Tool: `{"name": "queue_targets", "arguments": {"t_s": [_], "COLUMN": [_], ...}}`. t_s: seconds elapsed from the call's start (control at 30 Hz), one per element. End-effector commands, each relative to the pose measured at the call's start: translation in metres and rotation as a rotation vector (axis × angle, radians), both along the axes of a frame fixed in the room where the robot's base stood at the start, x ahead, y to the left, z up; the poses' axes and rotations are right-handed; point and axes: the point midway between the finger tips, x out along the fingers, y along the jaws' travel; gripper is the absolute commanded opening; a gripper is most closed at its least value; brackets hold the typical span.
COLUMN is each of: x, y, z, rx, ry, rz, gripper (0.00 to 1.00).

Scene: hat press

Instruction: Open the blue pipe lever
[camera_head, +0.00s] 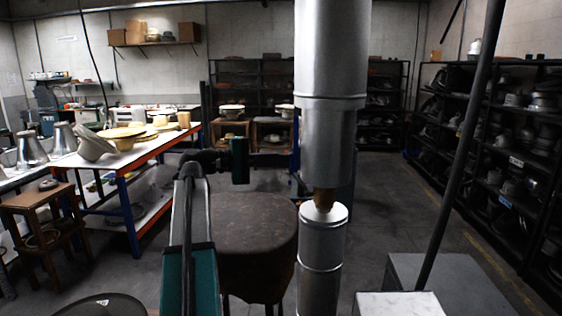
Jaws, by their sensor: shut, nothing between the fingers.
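A large grey metal pipe (331,110) stands upright in the centre of the head view. A brown fitting (324,200) joins it to a narrower silver pipe (321,250) below. I cannot clearly make out a blue lever; a dark bluish vertical strip (348,190) shows behind the pipe's right edge, and I cannot tell what it is. My arm rises from the bottom left of centre and bends right. My gripper (280,160) is small and dark, shut and empty, pointing right beside the pipe's left side. I cannot tell whether it touches the pipe.
A round brown table or block (252,240) stands left of the pipe. A long workbench (150,150) with hats and moulds is at the left, with a wooden stool (38,200). Dark shelves (495,140) line the right. A slanted dark pole (465,140) and grey boxes (450,282) stand right.

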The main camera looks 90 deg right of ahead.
Motion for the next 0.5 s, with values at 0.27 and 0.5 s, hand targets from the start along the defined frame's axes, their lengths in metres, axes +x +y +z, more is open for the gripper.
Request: {"name": "queue_targets", "arguments": {"t_s": [0.27, 0.5], "x": [0.020, 0.059], "y": [-0.012, 0.000], "z": [-0.002, -0.002], "rx": [-0.001, -0.001], "ry": [0.000, -0.001], "rz": [0.004, 0.007], "gripper": [0.00, 0.00]}}
